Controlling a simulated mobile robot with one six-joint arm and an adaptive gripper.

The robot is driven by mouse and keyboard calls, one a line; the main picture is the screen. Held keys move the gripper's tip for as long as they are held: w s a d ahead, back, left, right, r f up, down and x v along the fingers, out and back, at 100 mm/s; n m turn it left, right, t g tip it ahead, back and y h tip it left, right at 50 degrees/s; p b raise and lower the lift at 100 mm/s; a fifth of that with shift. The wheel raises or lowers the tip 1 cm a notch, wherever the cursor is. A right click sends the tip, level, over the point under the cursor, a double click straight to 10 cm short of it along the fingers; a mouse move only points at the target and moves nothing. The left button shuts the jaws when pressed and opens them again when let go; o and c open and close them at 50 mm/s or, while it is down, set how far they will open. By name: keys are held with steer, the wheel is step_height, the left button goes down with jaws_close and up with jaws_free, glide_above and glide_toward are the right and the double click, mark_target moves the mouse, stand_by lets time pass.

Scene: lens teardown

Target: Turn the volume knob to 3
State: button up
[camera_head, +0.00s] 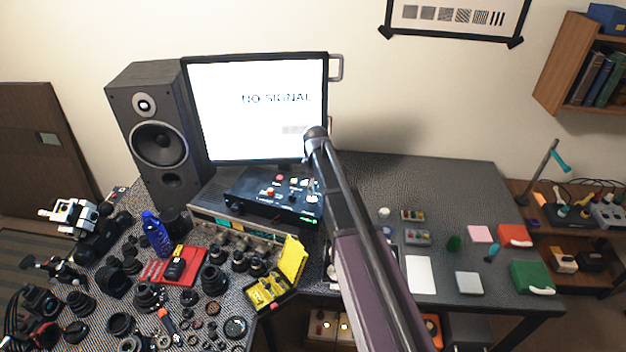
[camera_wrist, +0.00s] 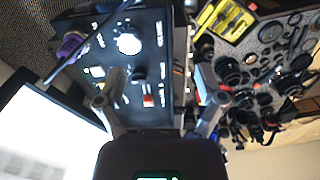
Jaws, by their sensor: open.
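A black control box (camera_head: 250,203) with small coloured knobs and switches sits in front of the monitor. It also fills the upper left of the wrist view (camera_wrist: 118,82), with a bright round dial, a dark knob (camera_wrist: 138,75) and a red-and-white switch (camera_wrist: 148,97). Under it is a silver-fronted unit (camera_head: 215,222). I cannot tell which control is the volume knob, and no scale numbers are readable. My gripper (camera_wrist: 160,98) is open, its fingers spread apart over the box and its edge, with nothing between them. In the head view my arm hides part of the box's right side.
The monitor (camera_head: 255,105) stands behind the box, and a speaker (camera_head: 157,135) stands to its left. Many lenses and a yellow case (camera_head: 278,280) crowd the front left. The grey table (camera_head: 440,190) has clear room at the back right, with small boxes and pads nearer its front.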

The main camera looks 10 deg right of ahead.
steer(key=s+f+m+b, duration=0.4)
steer(key=s+m, duration=0.1)
steer(key=s, duration=0.7)
steer(key=s+f+m+b, duration=0.3)
steer(key=s+m, duration=0.3)
steer(key=s, duration=0.6)
steer(key=shift+a+f+m+b, duration=0.15)
steer(key=shift+f+m+b, duration=0.2)
steer(key=shift+f, duration=0.25)
steer(key=c, duration=0.4)
steer(key=shift+c, duration=0.2)
steer(key=shift+a, duration=0.15)
